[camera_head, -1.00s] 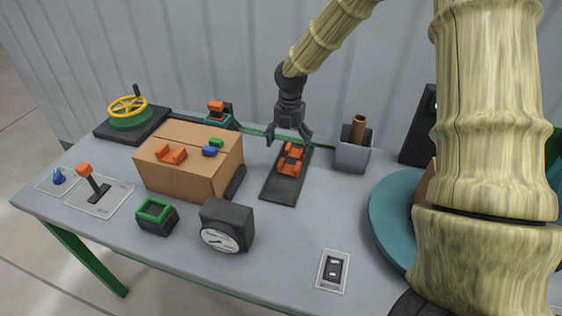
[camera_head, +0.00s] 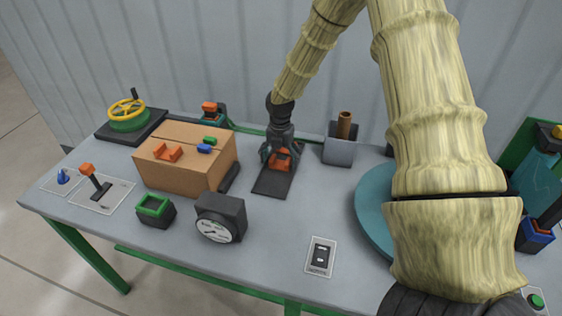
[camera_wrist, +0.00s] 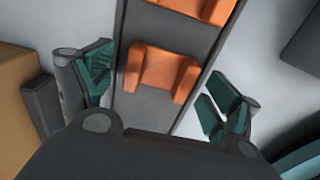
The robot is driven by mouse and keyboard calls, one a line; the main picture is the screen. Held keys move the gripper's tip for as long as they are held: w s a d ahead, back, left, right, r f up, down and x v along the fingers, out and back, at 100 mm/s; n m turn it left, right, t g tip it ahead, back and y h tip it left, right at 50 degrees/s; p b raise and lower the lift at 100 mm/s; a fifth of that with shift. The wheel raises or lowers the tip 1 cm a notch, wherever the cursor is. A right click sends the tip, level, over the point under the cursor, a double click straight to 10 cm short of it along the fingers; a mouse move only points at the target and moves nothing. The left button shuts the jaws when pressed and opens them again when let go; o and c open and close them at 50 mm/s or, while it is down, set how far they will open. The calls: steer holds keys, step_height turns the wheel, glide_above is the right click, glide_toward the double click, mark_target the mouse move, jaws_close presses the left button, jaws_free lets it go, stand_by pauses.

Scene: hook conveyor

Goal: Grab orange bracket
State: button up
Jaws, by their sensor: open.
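Two orange brackets sit one behind the other on a dark strip (camera_head: 271,184) on the table. In the wrist view, the nearer orange bracket (camera_wrist: 160,72) lies on the strip (camera_wrist: 142,107) between my spread fingers, and the second bracket (camera_wrist: 203,8) is cut off at the top edge. In the head view, my gripper (camera_head: 280,156) is down over the orange bracket (camera_head: 281,162) and partly hides it. My gripper (camera_wrist: 157,82) is open, one finger on each side of the strip, holding nothing.
The cardboard box (camera_head: 178,176) stands left of the strip and a grey holder with a brown roll (camera_head: 339,150) stands to the right. A black gauge (camera_head: 220,217) is in front. A teal turntable (camera_head: 373,207) is farther right.

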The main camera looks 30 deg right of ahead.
steer(key=shift+w+d+f, duration=0.1)
steer(key=shift+w+f, duration=0.15)
steer(key=shift+f, duration=0.2)
steer(key=shift+s+r, duration=0.25)
steer(key=shift+s, duration=0.1)
steer(key=shift+w+f, duration=0.1)
steer(key=shift+w, duration=0.15)
steer(key=c, duration=1)
steer(key=shift+s, duration=0.1)
steer(key=shift+c, duration=0.5)
